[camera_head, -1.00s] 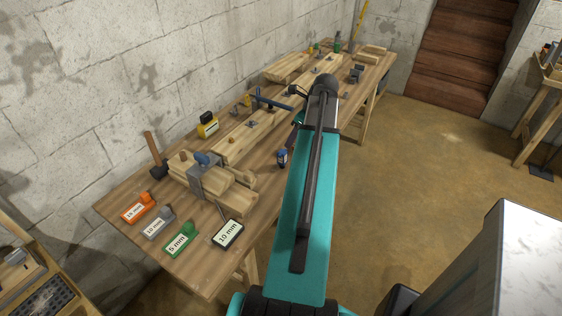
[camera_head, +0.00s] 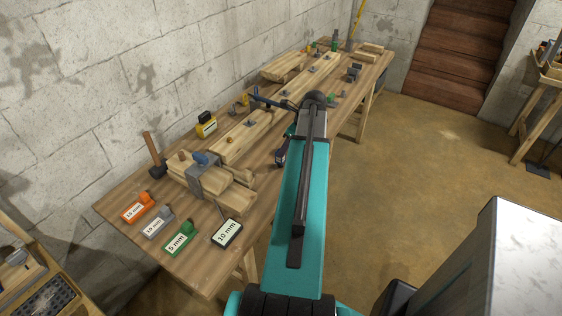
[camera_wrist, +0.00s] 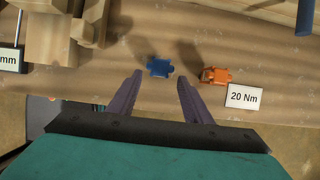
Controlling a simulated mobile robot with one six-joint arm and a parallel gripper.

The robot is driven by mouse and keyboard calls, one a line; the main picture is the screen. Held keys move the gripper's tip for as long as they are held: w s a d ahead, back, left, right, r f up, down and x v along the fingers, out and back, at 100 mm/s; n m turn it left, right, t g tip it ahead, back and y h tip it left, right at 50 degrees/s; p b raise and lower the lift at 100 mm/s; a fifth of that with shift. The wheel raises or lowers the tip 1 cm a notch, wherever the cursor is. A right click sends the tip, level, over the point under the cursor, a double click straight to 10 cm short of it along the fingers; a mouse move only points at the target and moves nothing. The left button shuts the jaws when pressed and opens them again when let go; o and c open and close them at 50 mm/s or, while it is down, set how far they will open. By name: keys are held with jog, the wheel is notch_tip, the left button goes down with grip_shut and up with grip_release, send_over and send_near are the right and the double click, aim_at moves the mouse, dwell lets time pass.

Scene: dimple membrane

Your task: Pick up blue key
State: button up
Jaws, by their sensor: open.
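The blue key (camera_wrist: 159,67) is a small blue piece lying on the wooden bench in the wrist view, with its shadow beside it. My gripper (camera_wrist: 160,79) is open and empty, its two purple fingers pointing at the bench on either side of the line to the key. The key shows just beyond and between the fingertips, with no visible contact. In the head view my arm covers much of this area, and I cannot clearly tell the key from the dark fingers there.
An orange piece (camera_wrist: 215,75) lies just right of the key, beside a white "20 Nm" label (camera_wrist: 243,96). A wooden vise-like block (camera_head: 207,178) stands on the bench (camera_head: 190,262) to the left. The bench's front edge is close.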

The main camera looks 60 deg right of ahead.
jog(key=shift+x, duration=1)
jog(key=shift+w+p+x, duration=0.25)
jog(key=shift+p+x, duration=0.65)
jog(key=shift+x, duration=1.6)
grip_shut()
